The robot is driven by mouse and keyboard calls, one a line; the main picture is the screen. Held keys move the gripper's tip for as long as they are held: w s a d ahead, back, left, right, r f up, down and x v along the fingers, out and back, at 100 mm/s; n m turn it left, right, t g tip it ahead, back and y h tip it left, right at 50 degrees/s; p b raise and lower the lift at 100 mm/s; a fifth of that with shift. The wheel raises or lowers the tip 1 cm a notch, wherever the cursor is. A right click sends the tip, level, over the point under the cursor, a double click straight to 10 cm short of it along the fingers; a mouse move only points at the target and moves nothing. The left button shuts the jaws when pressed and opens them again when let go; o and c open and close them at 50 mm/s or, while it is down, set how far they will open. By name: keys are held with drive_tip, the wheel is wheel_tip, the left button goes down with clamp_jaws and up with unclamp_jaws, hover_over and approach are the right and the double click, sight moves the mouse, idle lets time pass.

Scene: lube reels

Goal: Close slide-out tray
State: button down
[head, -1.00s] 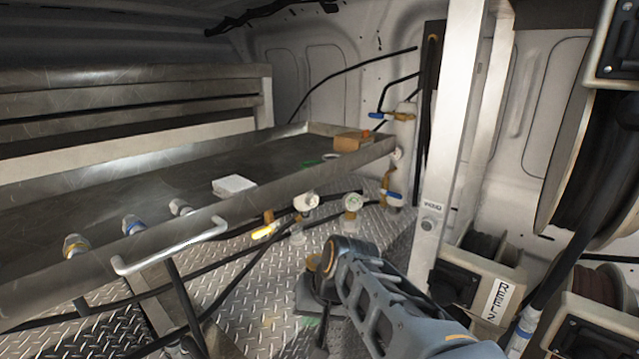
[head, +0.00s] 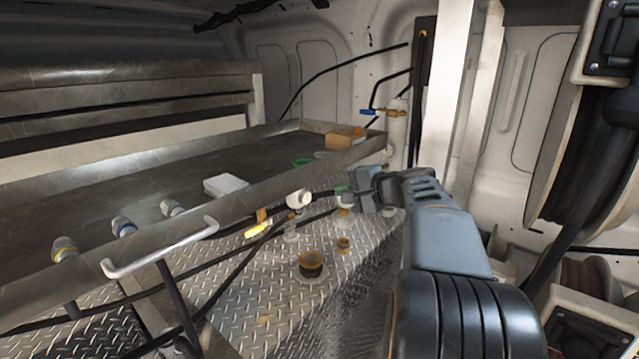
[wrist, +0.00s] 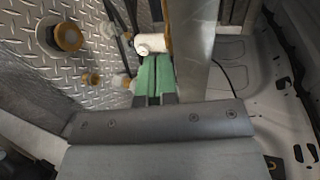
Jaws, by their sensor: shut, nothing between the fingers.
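The slide-out tray (head: 268,190) is a long, shallow metal tray running from the left foreground to the back right in the head view. It stands pulled out from the metal frame behind it. A pale bar handle (head: 165,250) is on its near front edge. My gripper (head: 343,193) is shut and empty, just below the tray's right end. In the wrist view its green fingers (wrist: 154,66) are together, close to a white round fitting (wrist: 150,42). I cannot tell whether they touch it. My arm hides part of the area below the tray's right corner.
A white box (head: 226,185) and a brown box (head: 345,138) lie in the tray. Valves with blue and yellow levers (head: 258,229) and black hoses sit around it. Round fittings (head: 311,264) stand on the diamond-plate surface. A white post (head: 446,100) and reels are right.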

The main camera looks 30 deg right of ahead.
drive_tip(key=r+p+x, duration=0.1)
drive_tip(key=x, duration=0.6)
drive_tip(key=shift+w+a+p, duration=0.2)
drive_tip(key=shift+w+p, duration=0.15)
drive_tip(key=shift+p, duration=0.05)
drive_tip(key=shift+f, duration=0.1)
